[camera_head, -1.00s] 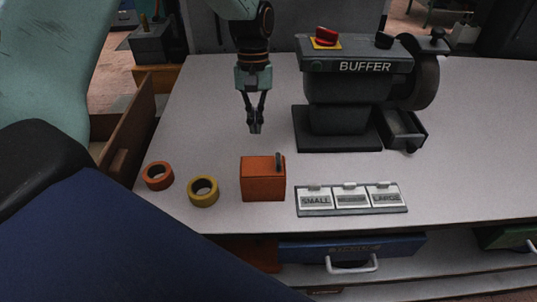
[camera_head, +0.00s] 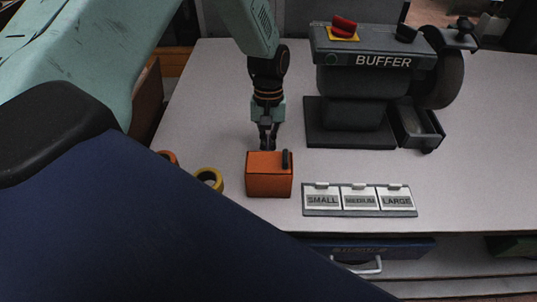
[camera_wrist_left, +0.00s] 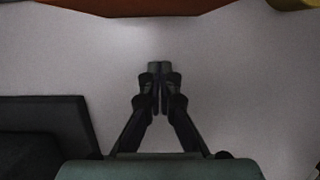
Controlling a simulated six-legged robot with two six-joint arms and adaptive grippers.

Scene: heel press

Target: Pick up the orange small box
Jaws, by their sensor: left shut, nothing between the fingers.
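The orange small box (camera_head: 269,180) stands on the white table, with a dark handle-like piece on its top right. My left gripper (camera_head: 268,146) points down just behind the box, with its fingertips close to the back edge in the head view. Its fingers are shut and empty. In the left wrist view the shut fingers (camera_wrist_left: 158,68) are over bare table, and the box (camera_wrist_left: 140,6) shows only as an orange strip at the top edge, apart from them. Whether the fingertips touch the table I cannot tell. My right gripper is not in view.
The buffer machine (camera_head: 360,80) stands behind and right of the box. A plate with SMALL, MEDIUM and LARGE labels (camera_head: 360,212) lies to the right. A yellow tape roll (camera_head: 209,177) and an orange roll (camera_head: 168,156) are partly hidden at left. A blue drawer (camera_head: 400,250) is below.

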